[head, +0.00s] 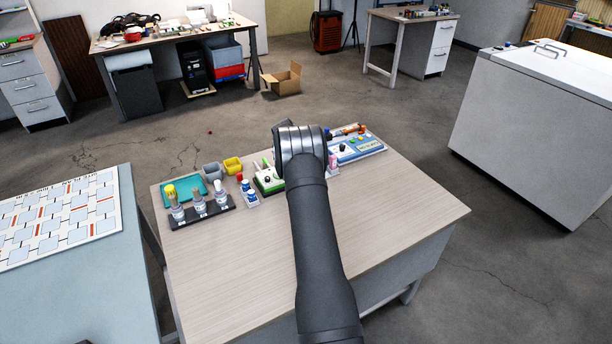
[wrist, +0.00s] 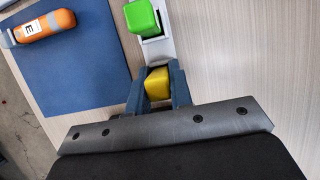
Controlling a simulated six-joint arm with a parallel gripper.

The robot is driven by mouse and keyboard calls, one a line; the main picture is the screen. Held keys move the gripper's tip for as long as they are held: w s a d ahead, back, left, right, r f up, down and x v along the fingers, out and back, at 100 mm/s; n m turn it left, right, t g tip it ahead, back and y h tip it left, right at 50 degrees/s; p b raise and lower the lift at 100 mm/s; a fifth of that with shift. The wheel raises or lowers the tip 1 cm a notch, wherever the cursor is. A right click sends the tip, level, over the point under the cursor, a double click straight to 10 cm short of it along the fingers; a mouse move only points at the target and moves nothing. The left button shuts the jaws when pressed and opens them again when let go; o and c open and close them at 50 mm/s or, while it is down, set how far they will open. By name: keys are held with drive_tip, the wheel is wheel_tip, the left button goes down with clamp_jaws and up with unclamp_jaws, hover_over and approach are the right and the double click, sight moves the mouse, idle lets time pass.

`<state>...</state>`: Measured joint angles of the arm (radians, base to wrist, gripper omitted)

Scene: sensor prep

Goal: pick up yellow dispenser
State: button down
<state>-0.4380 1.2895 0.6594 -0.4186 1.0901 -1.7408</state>
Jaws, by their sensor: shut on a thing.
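In the wrist view, my gripper (wrist: 157,78) has its two blue fingers closed on the sides of a yellow block-shaped piece (wrist: 157,86), which I take to be the yellow dispenser. Only its upper face shows; the rest is hidden by the fingers and the gripper body. It sits in line with a pale strip or holder (wrist: 156,48), and I cannot tell whether it still touches it. In the head view, my arm covers the gripper and the held piece.
A green block (wrist: 143,18) stands just beyond the fingers. A dark rack (head: 203,213) with bottles stands left on the table (head: 240,260). The table's front is clear.

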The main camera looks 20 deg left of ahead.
drive_tip(key=shift+r, duration=0.5)
drive_tip(key=r, duration=0.2)
drive_tip(key=d+r, duration=0.1)
drive_tip(key=shift+r, duration=0.35)
drive_tip(key=s+d+r, duration=0.2)
drive_tip(key=d+r, duration=0.4)
drive_tip(key=d, duration=0.4)
drive_tip(key=shift+s+d+r, duration=0.15)
drive_tip(key=shift+s+d, duration=0.05)
